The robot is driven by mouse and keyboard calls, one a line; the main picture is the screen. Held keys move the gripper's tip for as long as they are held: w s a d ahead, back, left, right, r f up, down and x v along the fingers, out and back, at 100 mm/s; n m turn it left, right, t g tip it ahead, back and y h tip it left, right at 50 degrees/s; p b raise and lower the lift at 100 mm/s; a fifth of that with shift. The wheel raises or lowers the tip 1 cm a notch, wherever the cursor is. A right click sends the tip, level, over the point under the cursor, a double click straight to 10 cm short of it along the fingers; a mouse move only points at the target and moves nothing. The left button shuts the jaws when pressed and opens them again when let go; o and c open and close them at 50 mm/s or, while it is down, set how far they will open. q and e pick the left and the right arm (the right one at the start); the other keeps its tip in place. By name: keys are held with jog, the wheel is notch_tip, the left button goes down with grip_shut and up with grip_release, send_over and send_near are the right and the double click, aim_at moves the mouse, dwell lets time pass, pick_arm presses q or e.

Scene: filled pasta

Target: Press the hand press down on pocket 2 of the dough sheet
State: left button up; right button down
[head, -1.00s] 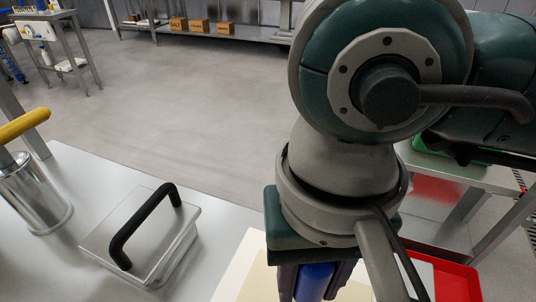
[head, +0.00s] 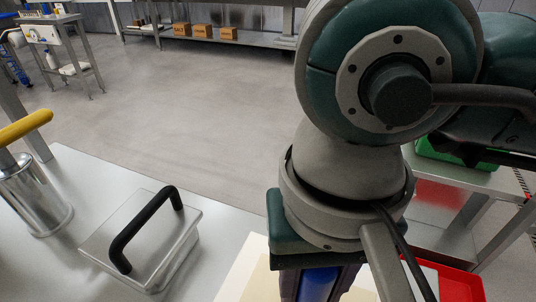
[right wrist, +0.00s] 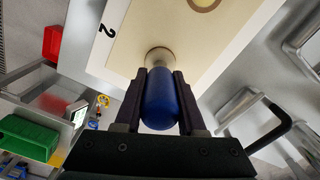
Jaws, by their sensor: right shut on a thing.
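My right gripper (right wrist: 157,95) is shut on the blue handle (right wrist: 160,105) of the hand press. The press's round metal end (right wrist: 158,56) is over the pale yellow dough sheet (right wrist: 185,40); I cannot tell whether it touches. The pocket under it is hidden. A white strip beside the dough carries the label "2" (right wrist: 109,30). A brownish ring (right wrist: 205,3) shows on the dough at the top edge. In the head view the blue handle (head: 318,285) and dough sheet (head: 262,285) show partly below my right arm. My left gripper is not in view.
A metal block with a black bar handle (head: 145,235) stands on the table left of the dough. A metal cylinder with a yellow handle (head: 35,195) is farther left. A red tray (head: 460,285) lies to the right. A green bin (right wrist: 28,138) is on a side stand.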

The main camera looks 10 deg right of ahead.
jog(key=shift+d, duration=0.1)
dwell(0.5)
pick_arm(q)
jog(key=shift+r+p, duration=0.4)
jog(key=shift+p, duration=0.05)
pick_arm(e)
jog(key=shift+s+r, duration=0.1)
jog(key=shift+r, duration=0.4)
jog(key=shift+r+p, duration=1.85)
jog(key=shift+r, duration=1.15)
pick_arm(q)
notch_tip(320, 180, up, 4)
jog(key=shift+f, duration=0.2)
